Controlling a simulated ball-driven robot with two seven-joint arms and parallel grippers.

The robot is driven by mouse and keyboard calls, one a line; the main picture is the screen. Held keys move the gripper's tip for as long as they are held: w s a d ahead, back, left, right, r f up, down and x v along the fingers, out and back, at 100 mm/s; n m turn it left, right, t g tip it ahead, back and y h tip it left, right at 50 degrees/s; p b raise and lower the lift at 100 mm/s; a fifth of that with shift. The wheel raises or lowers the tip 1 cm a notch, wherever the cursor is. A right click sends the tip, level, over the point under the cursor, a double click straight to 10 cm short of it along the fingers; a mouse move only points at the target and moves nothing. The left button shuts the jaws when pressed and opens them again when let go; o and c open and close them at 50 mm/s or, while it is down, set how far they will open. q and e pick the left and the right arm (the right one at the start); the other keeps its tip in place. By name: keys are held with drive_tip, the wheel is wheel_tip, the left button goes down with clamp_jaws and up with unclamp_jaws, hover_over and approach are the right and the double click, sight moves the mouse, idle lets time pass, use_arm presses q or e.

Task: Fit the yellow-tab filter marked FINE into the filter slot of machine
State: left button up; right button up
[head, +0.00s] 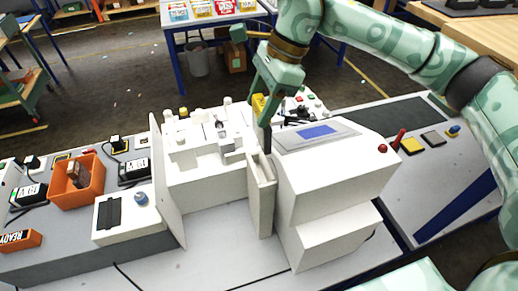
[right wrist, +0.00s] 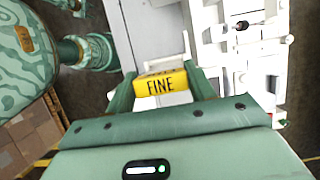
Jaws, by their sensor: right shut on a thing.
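The yellow tab marked FINE (right wrist: 160,84) sits between the fingers of my right gripper (right wrist: 162,92) in the right wrist view. In the head view my right gripper (head: 264,118) points down, shut on the filter, with its yellow tab (head: 258,104) showing beside a finger. It is above the narrow cream filter slot (head: 261,205) on the left side of the white machine (head: 335,185). The filter's body is mostly hidden behind the gripper and tab. I cannot tell whether its lower edge is inside the slot. My left gripper is not in view.
A white upright panel (head: 168,190) and white fittings (head: 200,140) stand left of the slot. The machine's sloped top carries a blue screen (head: 317,132). A red lever (head: 398,138) is at right. An orange bin (head: 77,183) stands at left.

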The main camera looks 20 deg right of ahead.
wheel_tip(320, 180, down, 9)
drive_tip(key=shift+d+r+p, duration=0.1)
drive_tip(key=shift+r+p, duration=0.1)
drive_tip(key=shift+p, duration=0.4)
drive_tip(key=shift+f, duration=0.65)
wheel_tip(320, 180, down, 4)
drive_tip(key=shift+r+p, duration=0.25)
drive_tip(key=shift+p, duration=0.1)
drive_tip(key=o, duration=1.2)
drive_tip(key=shift+o, duration=0.2)
drive_tip(key=shift+r, duration=0.1)
drive_tip(key=b, duration=0.2)
approach(261, 138)
drive_tip(key=f, duration=0.1)
drive_tip(key=w+d+f, duration=0.1)
drive_tip(key=w+f, duration=0.1)
drive_tip(key=f, duration=0.1)
drive_tip(key=shift+d, duration=0.3)
drive_tip(key=shift+s, duration=0.1)
